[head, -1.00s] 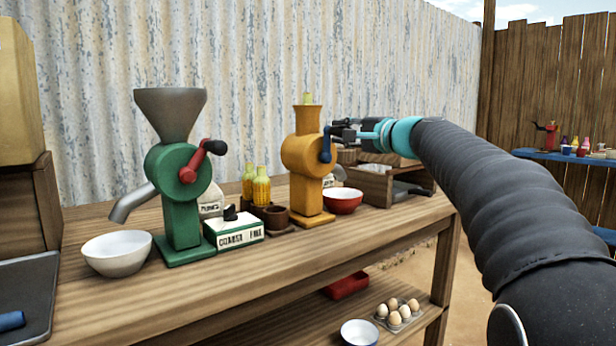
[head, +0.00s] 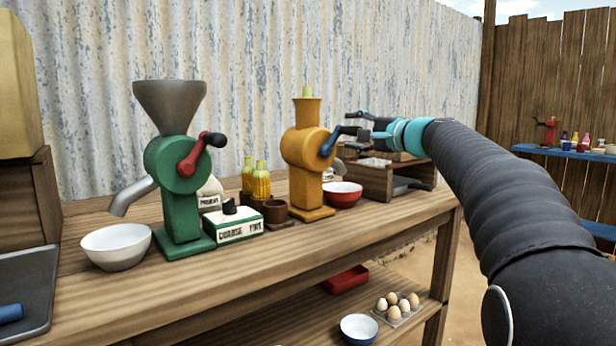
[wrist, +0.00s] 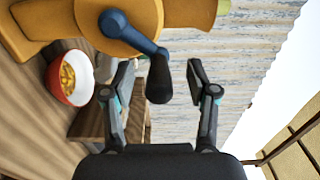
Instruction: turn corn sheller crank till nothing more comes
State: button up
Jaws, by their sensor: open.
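The corn sheller (head: 307,165) is the yellow machine on the bench, with a pale cob end (head: 307,91) showing in its top. Its blue crank (head: 330,141) slants up to the right and ends in a black grip (head: 350,130), also seen in the wrist view (wrist: 158,82). My gripper (head: 364,127) is open at the grip. In the wrist view the grip shows between my spread fingers (wrist: 161,72), with gaps on both sides; I cannot tell its exact depth. The red bowl (head: 342,194) beside the sheller holds yellow kernels in the wrist view (wrist: 68,78).
A green mill (head: 178,185) with a red crank stands left, a white bowl (head: 115,247) beside it. A wooden crate (head: 378,178) is right of the sheller, near my gripper.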

jog(key=b+v, duration=0.3)
jog(key=v, duration=0.4)
jog(key=shift+s+d, duration=0.2)
jog(key=shift+s, duration=0.1)
jog(key=s+d+f+n+g+h, duration=0.1)
jog(key=s+f+g+h, duration=0.2)
jog(key=f, duration=0.7)
jog(key=s+f+n+g+h, duration=0.1)
jog(key=s+f+g+h, duration=0.1)
jog(key=f, duration=0.9)
jog(key=s+a+f+n+g+h+p, duration=0.1)
jog(key=s+f+n+h+p, duration=0.1)
jog(key=s, duration=0.8)
jog(key=s+a+f+n+g+h+p, duration=0.1)
jog(key=s+f+n, duration=0.3)
jog(key=s+f, duration=0.3)
jog(key=s+a+f+n+g+h+p, duration=0.1)
jog(key=s+f, duration=0.4)
jog(key=s, duration=1)
jog(key=shift+s+a+n+g+h+p, duration=0.2)
jog(key=shift+n+g+h+p, duration=0.3)
jog(key=shift+n+h+p, duration=0.35)
